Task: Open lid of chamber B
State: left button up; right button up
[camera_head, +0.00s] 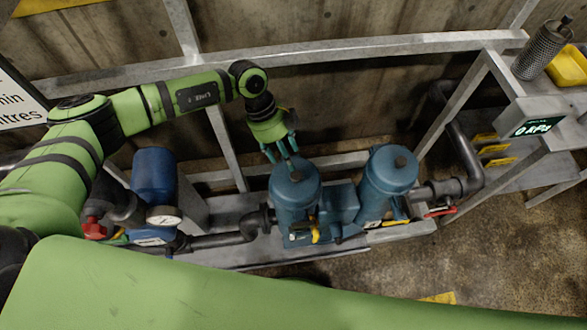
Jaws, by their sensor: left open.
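Two blue cylindrical chambers with round lids and dark top knobs stand side by side on a metal frame. The left chamber (293,205) and the right chamber (388,182) both appear to have their lids on. I cannot read which one is marked B. My left gripper (283,161) is open, pointing down just above and behind the left chamber's lid. Its fingers overlap the lid's back edge in the picture, and I cannot tell whether they touch it. My right gripper is out of view.
A blue pump (154,178) with a pressure gauge (164,217) and red valve handle (95,229) stands at left. Grey frame bars (340,51) run behind and right of the chambers. A pressure display (538,126) is at right. A green arm link of mine crosses the bottom.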

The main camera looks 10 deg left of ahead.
aim_at(296, 175)
pick_arm(q)
jog(key=b+x, duration=0.5)
jog(key=x, duration=0.1)
jog(key=shift+d+f, duration=0.15)
jog(key=shift+f, duration=0.15)
jog(key=shift+s+d+f, duration=0.1)
jog(key=shift+d+f, duration=0.1)
grip_shut()
